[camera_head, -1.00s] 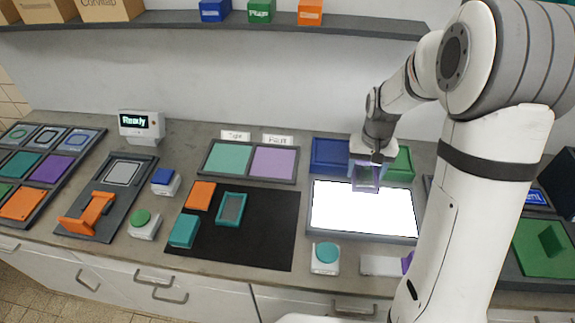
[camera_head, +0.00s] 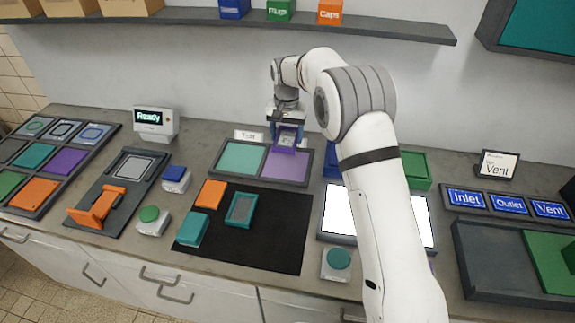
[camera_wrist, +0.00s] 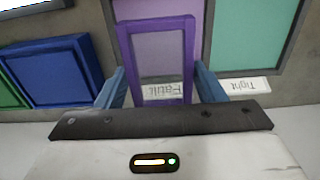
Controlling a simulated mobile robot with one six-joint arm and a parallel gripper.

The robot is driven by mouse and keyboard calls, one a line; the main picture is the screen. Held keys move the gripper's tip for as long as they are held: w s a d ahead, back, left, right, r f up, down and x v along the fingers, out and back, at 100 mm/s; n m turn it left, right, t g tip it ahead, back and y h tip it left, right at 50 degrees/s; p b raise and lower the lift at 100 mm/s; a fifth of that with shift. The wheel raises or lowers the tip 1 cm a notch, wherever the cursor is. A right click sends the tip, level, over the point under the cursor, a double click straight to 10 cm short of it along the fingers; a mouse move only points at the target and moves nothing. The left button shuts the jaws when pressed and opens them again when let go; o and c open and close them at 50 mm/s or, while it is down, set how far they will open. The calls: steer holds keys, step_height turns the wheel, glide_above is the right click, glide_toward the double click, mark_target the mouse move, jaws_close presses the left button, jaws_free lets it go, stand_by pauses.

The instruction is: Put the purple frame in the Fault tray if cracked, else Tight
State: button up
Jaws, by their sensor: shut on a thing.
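The purple frame (camera_head: 287,138) is held upright in my gripper (camera_head: 287,128), above the back of the purple pad of the Fault tray (camera_head: 284,169). In the wrist view the purple frame (camera_wrist: 157,62) sits between the two blue-grey fingers of my gripper (camera_wrist: 158,85). I can make out no crack in it at this size. The Fault label (camera_wrist: 168,88) shows through the frame's opening. The Tight tray's teal pad (camera_head: 242,160) is beside the Fault pad, on the left, with its label (camera_head: 248,135) behind it. Both pads look empty.
A white lit panel (camera_head: 337,212) is partly hidden by my arm. Blue and green bins stand behind it; the green one (camera_head: 415,168) shows at right. A black mat (camera_head: 280,225) in front holds teal and orange parts. A shelf (camera_head: 200,17) runs above.

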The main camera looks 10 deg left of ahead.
mark_target(286, 164)
step_height(286, 164, down, 10)
steer(key=shift+a+r+p, duration=0.1)
steer(key=shift+a+p, duration=0.05)
steer(key=shift+p, duration=1.1)
steer(key=shift+f+b, duration=0.25)
steer(key=shift+b, duration=0.05)
steer(key=o, duration=1.1)
